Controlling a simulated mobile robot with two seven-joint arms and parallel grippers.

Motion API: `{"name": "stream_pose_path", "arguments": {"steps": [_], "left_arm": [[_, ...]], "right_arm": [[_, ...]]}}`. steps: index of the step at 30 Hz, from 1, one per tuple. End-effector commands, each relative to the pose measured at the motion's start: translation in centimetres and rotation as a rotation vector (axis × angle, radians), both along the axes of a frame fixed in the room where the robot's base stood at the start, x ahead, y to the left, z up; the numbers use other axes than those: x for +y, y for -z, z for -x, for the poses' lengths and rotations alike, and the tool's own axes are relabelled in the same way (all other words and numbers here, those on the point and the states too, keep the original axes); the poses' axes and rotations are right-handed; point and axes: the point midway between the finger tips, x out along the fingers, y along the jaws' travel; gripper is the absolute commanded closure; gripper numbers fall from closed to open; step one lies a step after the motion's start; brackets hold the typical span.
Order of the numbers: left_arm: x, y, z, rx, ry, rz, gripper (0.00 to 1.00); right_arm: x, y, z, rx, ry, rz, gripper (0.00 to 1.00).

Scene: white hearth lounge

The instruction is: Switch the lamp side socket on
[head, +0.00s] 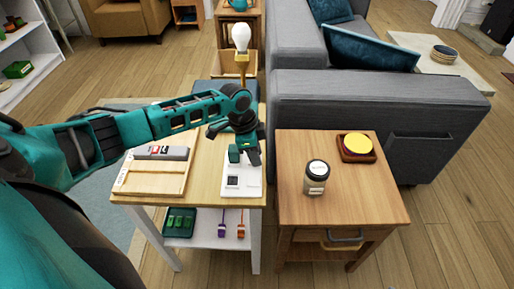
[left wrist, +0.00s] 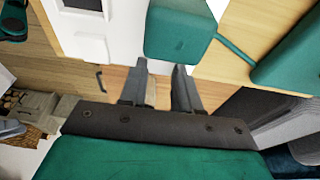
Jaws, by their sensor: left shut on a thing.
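The lamp, a bare white bulb (head: 241,38) on a brass stem, stands at the back of the light wooden table (head: 209,165). In front of it lies a white panel (head: 243,186) with a dark switch (head: 232,181) near its front. The panel also shows in the left wrist view (left wrist: 92,47). My left gripper (head: 246,157) points down over the panel's rear part. The gripper hides part of the panel. My right gripper is not in view.
A wooden tray (head: 150,178) with a grey and red item lies left of the panel. A side table (head: 340,198) on the right holds a jar (head: 316,177) and a yellow disc (head: 358,144). A grey sofa (head: 370,115) stands behind it.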

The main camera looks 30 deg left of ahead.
Motion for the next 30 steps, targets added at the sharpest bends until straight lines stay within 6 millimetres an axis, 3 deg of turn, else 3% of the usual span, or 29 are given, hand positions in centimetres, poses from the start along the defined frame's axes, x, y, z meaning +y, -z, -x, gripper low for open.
{"name": "stream_pose_path", "arguments": {"steps": [10,11,18,26,30], "left_arm": [[-0.1,0.0,0.0,-0.012,0.000,0.021,0.99],[-0.1,0.0,0.0,-0.012,0.000,0.021,0.67],[0.0,0.0,0.0,-0.012,0.000,0.020,0.44],[0.1,-0.1,0.0,-0.012,0.000,0.018,0.43],[0.3,-1.3,0.1,-0.014,0.000,0.017,0.43]], "right_arm": [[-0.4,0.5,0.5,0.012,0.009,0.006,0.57],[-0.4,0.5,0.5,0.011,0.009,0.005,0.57],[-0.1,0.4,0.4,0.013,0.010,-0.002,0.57],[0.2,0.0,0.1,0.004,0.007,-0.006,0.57],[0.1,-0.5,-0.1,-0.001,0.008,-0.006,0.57]]}}
